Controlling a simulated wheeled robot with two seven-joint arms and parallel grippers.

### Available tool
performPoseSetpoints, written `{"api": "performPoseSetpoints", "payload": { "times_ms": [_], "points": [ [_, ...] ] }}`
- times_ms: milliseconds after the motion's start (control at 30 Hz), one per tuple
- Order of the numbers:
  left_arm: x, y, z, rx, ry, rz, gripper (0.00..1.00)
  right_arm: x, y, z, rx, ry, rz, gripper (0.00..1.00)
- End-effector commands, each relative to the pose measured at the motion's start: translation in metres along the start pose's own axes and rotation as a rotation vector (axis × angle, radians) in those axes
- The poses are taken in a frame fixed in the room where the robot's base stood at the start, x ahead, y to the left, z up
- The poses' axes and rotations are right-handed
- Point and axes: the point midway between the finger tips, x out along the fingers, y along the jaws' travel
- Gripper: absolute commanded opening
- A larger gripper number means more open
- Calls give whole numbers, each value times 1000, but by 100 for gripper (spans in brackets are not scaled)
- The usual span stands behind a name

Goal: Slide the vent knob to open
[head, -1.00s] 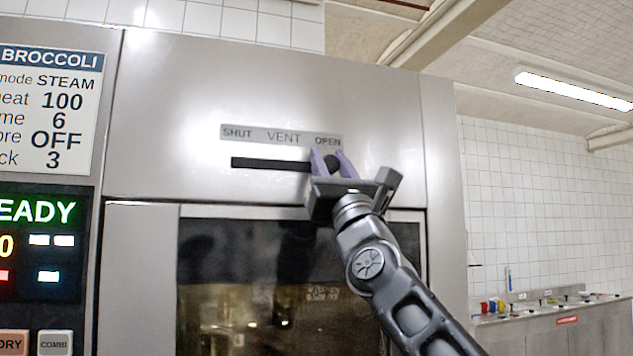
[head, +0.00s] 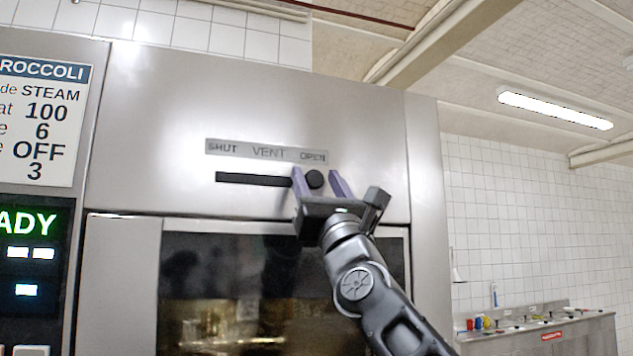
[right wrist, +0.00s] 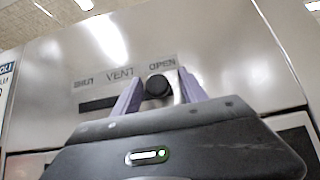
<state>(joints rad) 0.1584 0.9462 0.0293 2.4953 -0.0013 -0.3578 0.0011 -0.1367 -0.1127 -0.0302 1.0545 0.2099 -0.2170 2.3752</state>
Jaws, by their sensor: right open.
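The round black vent knob (head: 315,179) sits at the right end of the dark slot (head: 250,179), under the word OPEN on the vent label (head: 267,151). My right gripper (head: 322,182) is open, with its purple fingers on either side of the knob. In the right wrist view the knob (right wrist: 157,86) shows between the two fingers (right wrist: 160,92), and a gap is visible on the right side. Whether the left finger touches the knob I cannot tell. My left gripper is not in view.
The steel oven front (head: 150,130) surrounds the slot, with a dark glass door (head: 215,290) below. A control panel with a lit READY display (head: 25,240) is at the left. A counter with small items (head: 540,330) stands far off at the right.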

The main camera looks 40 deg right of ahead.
Motion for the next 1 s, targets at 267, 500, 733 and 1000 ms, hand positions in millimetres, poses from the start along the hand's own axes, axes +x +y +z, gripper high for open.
{"api": "performPoseSetpoints", "payload": {
  "times_ms": [267,500,733,1000],
  "points": [
    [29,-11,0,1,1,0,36,-49,0,-3,1,-1,0,50],
    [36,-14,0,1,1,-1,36,-68,0,-1,-2,0,-1,50],
    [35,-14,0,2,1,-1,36,-68,0,0,-2,0,0,50],
    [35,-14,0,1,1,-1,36,-68,0,0,-2,0,-1,50]
  ]
}}
